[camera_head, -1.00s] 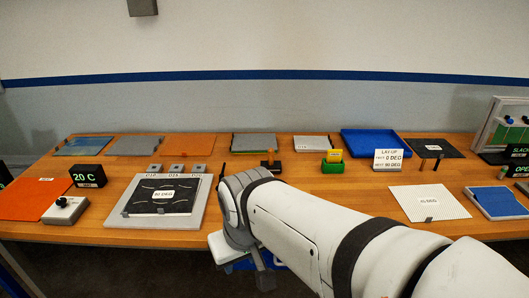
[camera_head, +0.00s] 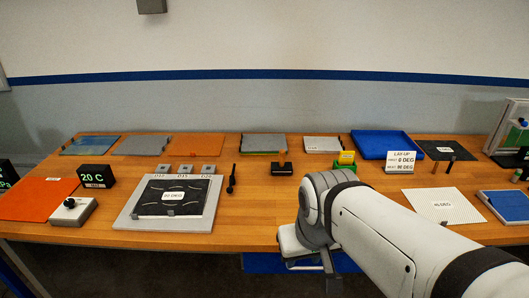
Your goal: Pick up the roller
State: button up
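I cannot tell for sure which thing is the roller. A slim black tool (camera_head: 231,179) lies on the table just right of the grey plate. Behind it to the right, a dark block with an upright orange-brown handle (camera_head: 282,163) stands on the table. My gripper (camera_head: 332,284) hangs at the front edge of the table, low in the picture, to the right of both. It is apart from them, and its fingertips are too small and dark to show whether they are open or shut.
The grey plate (camera_head: 126,217) bears a black sheet. A small green box with a yellow top (camera_head: 345,163), a lay-up sign (camera_head: 402,162) and a blue tray (camera_head: 362,152) stand to the right. Bare wood (camera_head: 257,205) lies between the grey plate and my arm.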

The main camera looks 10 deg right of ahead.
aim_at(281, 167)
jog(key=u, duration=0.05)
jog(key=i, duration=1)
jog(key=z, duration=0.05)
